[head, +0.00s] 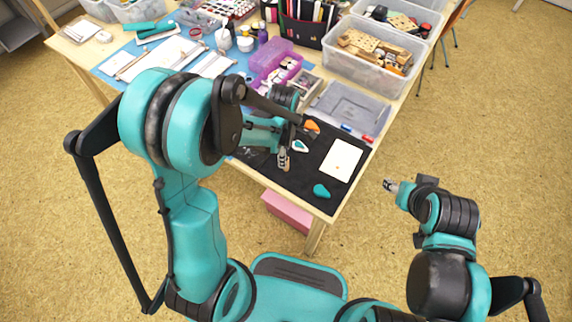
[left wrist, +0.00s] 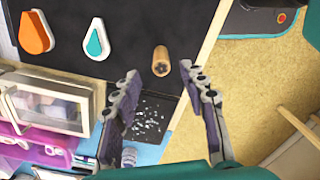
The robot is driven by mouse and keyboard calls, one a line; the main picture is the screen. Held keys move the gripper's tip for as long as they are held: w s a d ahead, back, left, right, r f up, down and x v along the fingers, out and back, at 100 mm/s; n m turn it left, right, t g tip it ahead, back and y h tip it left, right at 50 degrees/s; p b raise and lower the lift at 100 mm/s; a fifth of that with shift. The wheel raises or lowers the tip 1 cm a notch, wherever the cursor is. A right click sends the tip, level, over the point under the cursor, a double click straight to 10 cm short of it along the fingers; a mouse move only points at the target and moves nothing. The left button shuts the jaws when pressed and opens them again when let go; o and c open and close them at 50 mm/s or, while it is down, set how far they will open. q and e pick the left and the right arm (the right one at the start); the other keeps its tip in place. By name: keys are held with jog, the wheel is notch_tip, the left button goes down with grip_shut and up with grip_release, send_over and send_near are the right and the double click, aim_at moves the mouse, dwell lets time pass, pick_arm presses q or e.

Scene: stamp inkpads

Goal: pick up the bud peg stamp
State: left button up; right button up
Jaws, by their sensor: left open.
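The bud peg stamp, a short light-wood cylinder (left wrist: 160,61) with a dark flower-like mark on its end, is on the black mat in the left wrist view. My left gripper (left wrist: 159,73) is open, its two fingers on either side of the peg's line, with the peg just past the fingertips. In the head view my left gripper (head: 283,160) is low over the mat, and I cannot make out the peg there. My right gripper (head: 390,186) is off the table's right side, too small to tell whether it is open.
An orange drop-shaped inkpad (left wrist: 34,33) and a white-and-teal one (left wrist: 96,40) lie near the peg. A teal pad (head: 321,190) and a white card (head: 342,160) lie on the mat (head: 310,202). A purple case (head: 270,60) and clear bins stand farther back.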

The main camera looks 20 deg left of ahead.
pick_arm(q)
jog(key=f+b, duration=0.1)
jog(key=f, duration=0.2)
jog(key=f+b, duration=0.1)
jog(key=f, duration=0.1)
jog(key=shift+s+d+f+b, duration=0.1)
jog(key=shift+d+b, duration=0.2)
jog(key=shift+d, duration=0.1)
jog(key=c, duration=0.9)
jog(key=shift+c, duration=0.2)
jog(key=shift+r, duration=0.25)
jog(key=shift+r+p, duration=0.35)
jog(key=r, duration=0.1)
jog(key=r+p, duration=0.2)
jog(key=r, duration=0.1)
jog(key=shift+s+d, duration=0.1)
jog(key=shift+d, duration=0.15)
jog(key=s+d+r+p, duration=0.2)
jog(key=d+r, duration=0.4)
jog(key=d, duration=0.4)
jog(key=shift+s+d+p, duration=0.35)
jog(key=shift+d+p, duration=0.05)
jog(key=shift+p, duration=0.25)
